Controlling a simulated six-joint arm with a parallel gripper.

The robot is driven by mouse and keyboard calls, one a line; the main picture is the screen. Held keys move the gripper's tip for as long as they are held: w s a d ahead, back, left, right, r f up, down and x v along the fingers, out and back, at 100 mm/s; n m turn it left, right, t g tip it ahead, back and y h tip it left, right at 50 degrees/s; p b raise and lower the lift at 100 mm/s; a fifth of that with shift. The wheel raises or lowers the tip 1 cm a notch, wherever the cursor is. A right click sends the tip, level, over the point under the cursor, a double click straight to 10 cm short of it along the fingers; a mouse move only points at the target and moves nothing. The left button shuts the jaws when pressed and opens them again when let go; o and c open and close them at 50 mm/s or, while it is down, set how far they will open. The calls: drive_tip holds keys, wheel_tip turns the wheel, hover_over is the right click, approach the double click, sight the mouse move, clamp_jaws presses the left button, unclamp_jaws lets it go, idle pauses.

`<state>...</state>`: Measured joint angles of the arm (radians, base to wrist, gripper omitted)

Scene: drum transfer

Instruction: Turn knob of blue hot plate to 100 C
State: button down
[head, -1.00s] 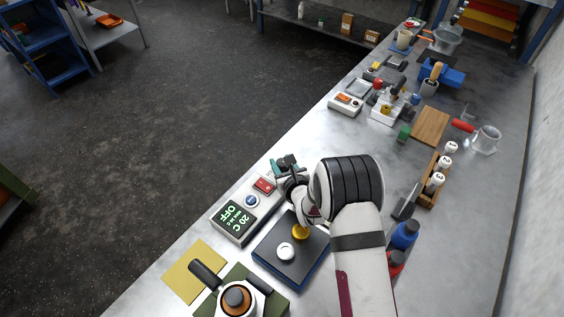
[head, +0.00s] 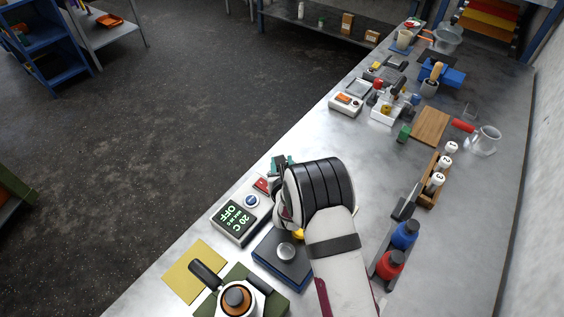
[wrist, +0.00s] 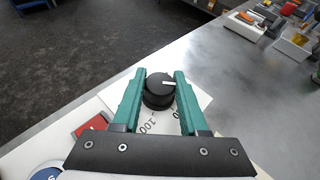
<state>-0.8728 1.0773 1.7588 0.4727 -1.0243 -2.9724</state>
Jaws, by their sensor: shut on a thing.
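The black knob (wrist: 158,92) sits on a white panel in the wrist view, between the teal fingers of my gripper (wrist: 158,95), which is shut on it. Its white pointer line points right. A "100" mark (wrist: 145,125) shows on the panel below the knob. In the head view my gripper (head: 281,161) is at the far end of the control box (head: 231,237), and my wrist hides the knob. The box's display (head: 235,217) reads 20 C and OFF. Beside it is the dark blue plate (head: 271,271) with a round silver piece on it.
A red switch (wrist: 91,126) and a blue button (head: 251,201) lie on the panel near my gripper. A green unit with a pot (head: 237,297) and a yellow sheet (head: 188,274) are in front. Blue and red bottles (head: 404,235) stand right of my arm.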

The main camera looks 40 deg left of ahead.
drive_tip(key=shift+c, duration=2.2)
unclamp_jaws()
drive_tip(key=v, duration=1.5)
drive_tip(key=shift+s+d+r, duration=0.15)
drive_tip(key=shift+s+r, duration=0.15)
